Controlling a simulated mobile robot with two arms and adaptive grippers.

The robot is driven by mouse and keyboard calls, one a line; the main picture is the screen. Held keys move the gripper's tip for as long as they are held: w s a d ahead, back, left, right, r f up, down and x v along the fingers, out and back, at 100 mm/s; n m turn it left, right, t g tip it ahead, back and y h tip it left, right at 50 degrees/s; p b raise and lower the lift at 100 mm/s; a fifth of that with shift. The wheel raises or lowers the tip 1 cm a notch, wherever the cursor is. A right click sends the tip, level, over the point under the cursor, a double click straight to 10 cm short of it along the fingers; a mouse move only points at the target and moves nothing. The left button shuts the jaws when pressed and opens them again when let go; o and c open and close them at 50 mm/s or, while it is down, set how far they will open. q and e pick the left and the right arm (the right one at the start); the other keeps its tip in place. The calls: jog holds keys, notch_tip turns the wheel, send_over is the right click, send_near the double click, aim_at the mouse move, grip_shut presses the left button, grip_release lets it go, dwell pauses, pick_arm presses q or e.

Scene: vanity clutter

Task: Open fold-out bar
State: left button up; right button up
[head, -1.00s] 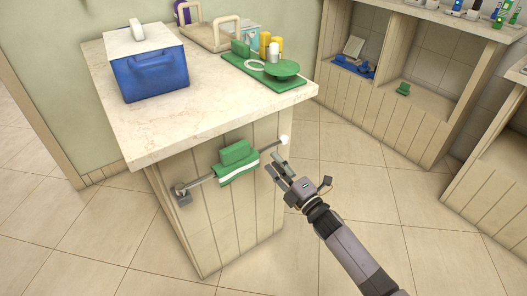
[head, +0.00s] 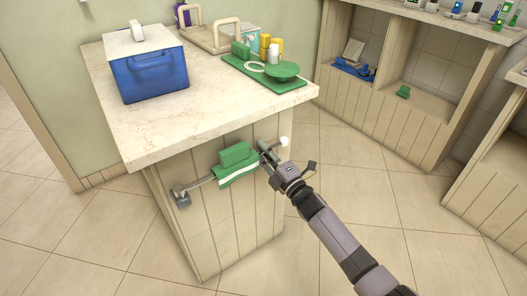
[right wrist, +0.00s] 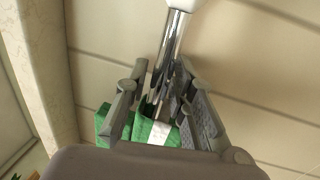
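The fold-out bar (head: 203,181) is a thin metal rod along the side of the counter cabinet. A grey bracket (head: 182,197) holds its left end, and its right end has a white knob (head: 284,141). A green towel with a white stripe (head: 238,174) hangs over its middle. My right gripper (head: 264,151) is at the bar between towel and knob. In the right wrist view the shiny bar (right wrist: 174,42) runs between the fingers of my right gripper (right wrist: 161,75), which look apart, with no clear grip on it. My left gripper is out of view.
The marble counter (head: 180,126) overhangs just above the bar. It carries a blue box (head: 155,75) and a green tray (head: 290,83). Open shelves (head: 430,95) stand at the back right. The tiled floor around the cabinet is clear.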

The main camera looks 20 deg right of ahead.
grip_shut()
jog(key=shift+s+d, duration=0.1)
dwell(0.5)
